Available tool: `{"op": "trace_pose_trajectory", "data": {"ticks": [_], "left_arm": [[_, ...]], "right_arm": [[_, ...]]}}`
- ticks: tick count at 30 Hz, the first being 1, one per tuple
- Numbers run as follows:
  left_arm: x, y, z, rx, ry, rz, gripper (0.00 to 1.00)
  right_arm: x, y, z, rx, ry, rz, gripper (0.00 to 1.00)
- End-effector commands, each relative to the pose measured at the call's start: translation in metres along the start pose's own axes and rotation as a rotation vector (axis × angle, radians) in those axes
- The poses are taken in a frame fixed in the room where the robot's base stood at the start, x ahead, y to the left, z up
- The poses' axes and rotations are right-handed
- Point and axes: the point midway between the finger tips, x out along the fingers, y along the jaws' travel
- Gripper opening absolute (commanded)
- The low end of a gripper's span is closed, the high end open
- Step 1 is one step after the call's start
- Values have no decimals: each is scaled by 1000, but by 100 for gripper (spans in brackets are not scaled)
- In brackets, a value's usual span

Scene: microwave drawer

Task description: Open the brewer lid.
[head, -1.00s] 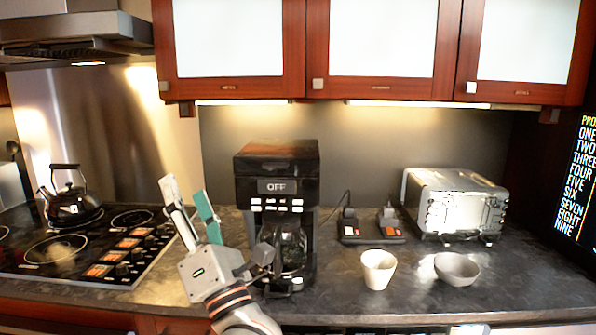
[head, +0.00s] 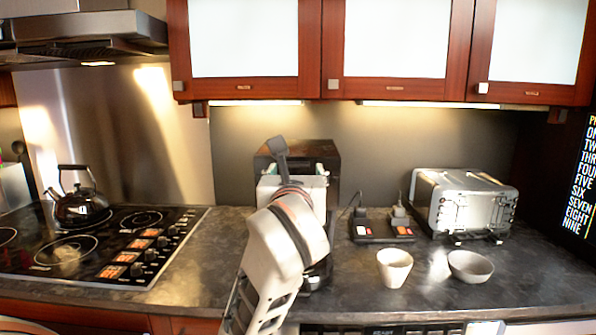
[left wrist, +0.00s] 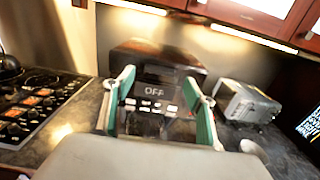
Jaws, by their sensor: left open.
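The black brewer (head: 322,158) stands on the counter against the back wall, mostly hidden behind my left arm in the head view. In the left wrist view the brewer (left wrist: 160,68) is straight ahead, with its OFF display and button row between my fingers; its dark, brownish lid top looks closed. My left gripper (left wrist: 160,92) is open and empty, its green-padded fingers pointing at the brewer's front, one to each side of the panel. In the head view the left gripper (head: 290,172) is seen from behind, its fingertips largely hidden. I cannot tell whether it touches the brewer. My right gripper is not in view.
A silver toaster (head: 463,203), a power strip (head: 382,230), a white cup (head: 394,267) and a bowl (head: 470,266) stand to the right. A cooktop (head: 100,240) with a black kettle (head: 80,205) is at left. Red-framed cabinets (head: 390,45) hang above.

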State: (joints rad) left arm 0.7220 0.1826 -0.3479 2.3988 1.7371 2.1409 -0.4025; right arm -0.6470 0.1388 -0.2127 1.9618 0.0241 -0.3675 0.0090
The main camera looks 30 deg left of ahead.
Motion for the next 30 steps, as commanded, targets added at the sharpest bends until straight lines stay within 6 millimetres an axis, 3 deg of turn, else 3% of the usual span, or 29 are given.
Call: {"op": "trace_pose_trajectory", "data": {"ticks": [7, 17, 20, 24, 30], "left_arm": [[28, 1, 0, 2, -1, 3, 56], [33, 1, 0, -2, -1, 2, 56], [33, 1, 0, -1, -1, 2, 35], [33, 1, 0, -1, -1, 2, 0], [34, 0, 2, -1, -1, 3, 0]], "right_arm": [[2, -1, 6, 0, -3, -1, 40], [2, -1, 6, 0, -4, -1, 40], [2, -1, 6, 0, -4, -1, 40], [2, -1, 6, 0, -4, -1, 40], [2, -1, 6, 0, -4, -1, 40]]}}
